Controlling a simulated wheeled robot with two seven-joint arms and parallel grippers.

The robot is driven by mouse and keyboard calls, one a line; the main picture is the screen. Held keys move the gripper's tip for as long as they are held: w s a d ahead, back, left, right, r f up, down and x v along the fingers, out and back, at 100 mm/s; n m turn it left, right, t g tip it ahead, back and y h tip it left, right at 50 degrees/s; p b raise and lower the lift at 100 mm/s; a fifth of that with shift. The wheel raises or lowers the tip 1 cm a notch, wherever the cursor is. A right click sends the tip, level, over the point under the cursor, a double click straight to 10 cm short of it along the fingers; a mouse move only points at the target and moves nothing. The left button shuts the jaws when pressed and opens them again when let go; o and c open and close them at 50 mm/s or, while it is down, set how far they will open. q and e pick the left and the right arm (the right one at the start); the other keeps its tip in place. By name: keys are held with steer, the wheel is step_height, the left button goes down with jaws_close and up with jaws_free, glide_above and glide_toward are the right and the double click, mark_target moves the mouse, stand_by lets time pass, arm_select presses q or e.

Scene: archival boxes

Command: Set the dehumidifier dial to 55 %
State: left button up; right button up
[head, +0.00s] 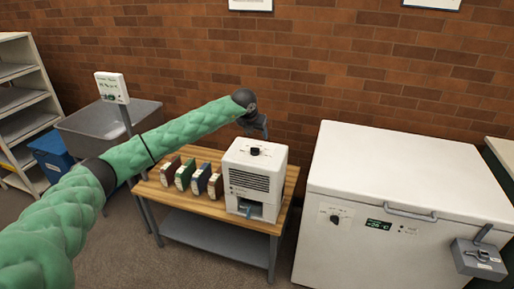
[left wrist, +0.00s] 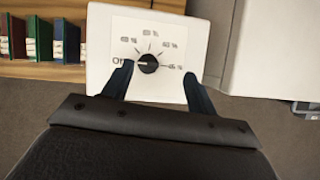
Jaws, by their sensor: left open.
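The white dehumidifier (head: 240,178) stands on a wooden-topped table. Its black dial (head: 255,151) is on its top face. In the left wrist view the dial (left wrist: 148,63) sits on a white panel (left wrist: 110,30), with "Off" at its left and small, blurred percent marks around the top and right. A pale line on the knob seems to point left, towards "Off". My left gripper (head: 263,132) is over the dehumidifier's top. In the left wrist view its fingers (left wrist: 159,71) are open, one on each side of the dial; contact cannot be told. My right gripper is out of view.
Several box files (head: 186,176) stand left of the dehumidifier on the table (head: 225,219). A white chest freezer (head: 390,180) is close on the right. A grey sink (head: 85,128), a blue bin (head: 55,157) and shelves are at the left; a brick wall is behind.

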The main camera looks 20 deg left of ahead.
mark_target(255, 148)
arm_select(q)
steer(key=shift+n+g+y, duration=0.3)
steer(key=shift+n+g, duration=0.2)
steer(key=shift+g, duration=0.1)
steer(key=shift+s+a+f+p+x, duration=0.15)
steer(key=shift+p+x, duration=0.4)
steer(key=shift+x, duration=0.8)
steer(key=shift+s+a+f+p+x, duration=0.1)
steer(key=shift+s+a+p+x, duration=0.3)
steer(key=shift+x, duration=0.95)
steer(key=shift+s+a+f+p+x, duration=0.1)
steer(key=shift+p+x, duration=0.55)
steer(key=shift+x, duration=0.65)
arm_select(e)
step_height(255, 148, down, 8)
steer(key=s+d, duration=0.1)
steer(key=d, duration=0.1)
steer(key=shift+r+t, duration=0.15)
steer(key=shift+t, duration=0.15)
arm_select(q)
steer(key=c, duration=1)
